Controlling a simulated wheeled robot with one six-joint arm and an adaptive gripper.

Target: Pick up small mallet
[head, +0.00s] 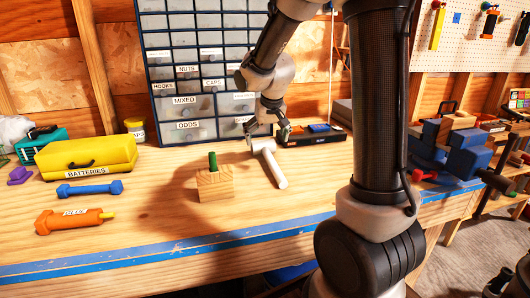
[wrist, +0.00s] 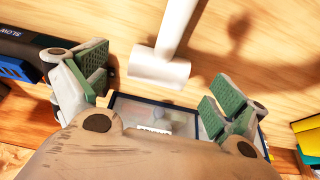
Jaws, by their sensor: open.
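The small mallet is pale, almost white, and lies on the wooden workbench (head: 150,222). In the head view the mallet (head: 275,169) has its head at the far end and its handle slanting toward the front. My gripper (head: 267,134) is low over the bench at the mallet's head end. In the wrist view the mallet (wrist: 160,69) shows its head near the middle, with the handle running up out of frame. My gripper (wrist: 156,82) is open with its green-padded fingers on either side of the head, apart from it and holding nothing.
A wooden block (head: 215,185) with a green peg stands left of the mallet. A dark tray (head: 311,137) sits close behind right, and the drawer cabinet (head: 185,92) stands behind. A yellow batteries case (head: 85,158), blue dumbbell-shaped piece (head: 90,189) and orange tool (head: 70,220) lie left.

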